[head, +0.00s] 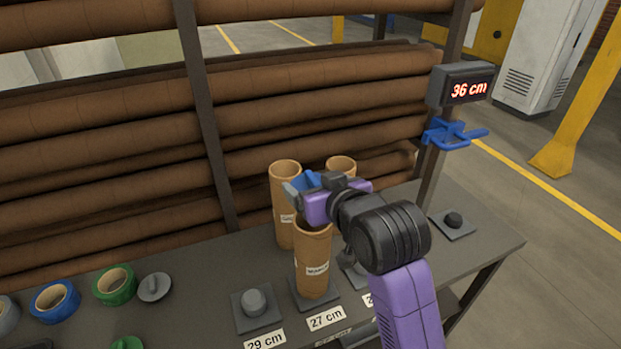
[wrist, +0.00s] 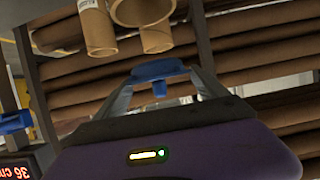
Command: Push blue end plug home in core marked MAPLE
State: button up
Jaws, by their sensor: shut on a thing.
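The front cardboard core (head: 313,283) stands upright on the 27 cm plate and has a white label that seems to read MAPLE. Its top rim is partly hidden by my gripper. My gripper (head: 297,187) is above the cores, shut on the blue end plug (head: 306,180). In the wrist view, my gripper (wrist: 158,88) holds the blue plug (wrist: 158,70) between its two fingers, its stem showing. The plug is apart from the cores in that view. A second labelled core (head: 284,180) stands behind left; a third core (head: 340,163) stands behind right, partly hidden by my gripper.
A rack of long brown tubes (head: 90,145) lines the bench (head: 210,270) at the back. A display reading 36 cm (head: 468,90) and a blue bracket (head: 452,133) are on the right post. Tape rolls (head: 115,285) lie left.

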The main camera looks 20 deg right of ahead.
notch_tip(320, 180, down, 8)
jog(key=b, duration=0.6)
jog(key=shift+s, duration=0.1)
dwell(1.4)
jog(key=shift+f, duration=0.3)
dwell(1.1)
jog(key=o, duration=1.3)
jog(key=shift+c, duration=0.2)
jog(key=shift+r, duration=0.1)
